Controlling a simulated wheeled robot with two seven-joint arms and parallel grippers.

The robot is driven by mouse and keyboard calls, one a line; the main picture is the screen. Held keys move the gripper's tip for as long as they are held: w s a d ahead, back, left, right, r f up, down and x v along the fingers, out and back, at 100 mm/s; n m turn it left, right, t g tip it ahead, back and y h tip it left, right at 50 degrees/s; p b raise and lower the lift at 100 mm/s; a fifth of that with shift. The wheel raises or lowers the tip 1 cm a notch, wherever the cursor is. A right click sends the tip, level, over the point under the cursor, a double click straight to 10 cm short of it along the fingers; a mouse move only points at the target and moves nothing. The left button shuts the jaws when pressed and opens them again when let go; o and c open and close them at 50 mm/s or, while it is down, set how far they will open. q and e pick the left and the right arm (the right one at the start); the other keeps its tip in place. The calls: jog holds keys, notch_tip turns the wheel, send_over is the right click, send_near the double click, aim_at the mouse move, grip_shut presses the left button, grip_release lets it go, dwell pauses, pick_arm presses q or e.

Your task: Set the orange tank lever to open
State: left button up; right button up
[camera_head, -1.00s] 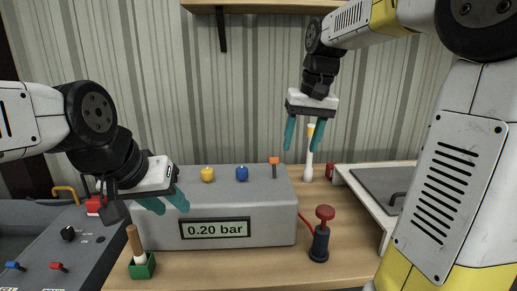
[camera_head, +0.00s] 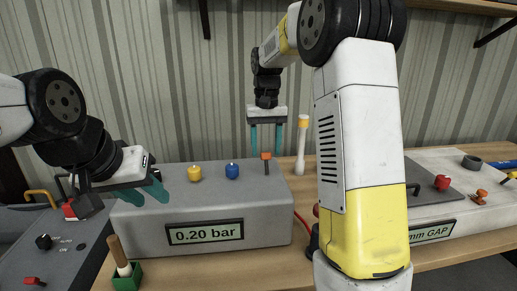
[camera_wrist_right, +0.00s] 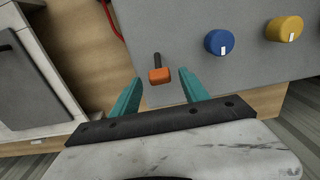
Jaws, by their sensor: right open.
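The orange tank lever (camera_head: 266,156) stands on the right end of the grey box's top, an orange cap on a dark stem. In the right wrist view the orange lever (camera_wrist_right: 160,75) lies between the two teal fingertips. My right gripper (camera_head: 266,150) is open above and around the lever, a finger on either side; I cannot tell if it touches. It also shows in the right wrist view (camera_wrist_right: 160,85). My left gripper (camera_head: 152,190) has its teal fingers at the left end of the grey box (camera_head: 260,220), apart from the lever; its fingers seem spread.
Yellow (camera_head: 194,173) and blue (camera_head: 232,171) knobs sit left of the lever. A white bottle-like object with a yellow band (camera_head: 301,145) stands behind at right. The display (camera_head: 205,233) reads 0.20 bar. A green holder (camera_head: 127,277) stands at front left. My right arm hides part of the bench.

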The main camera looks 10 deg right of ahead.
jog(key=shift+f, duration=0.35)
grip_shut()
dwell(1.2)
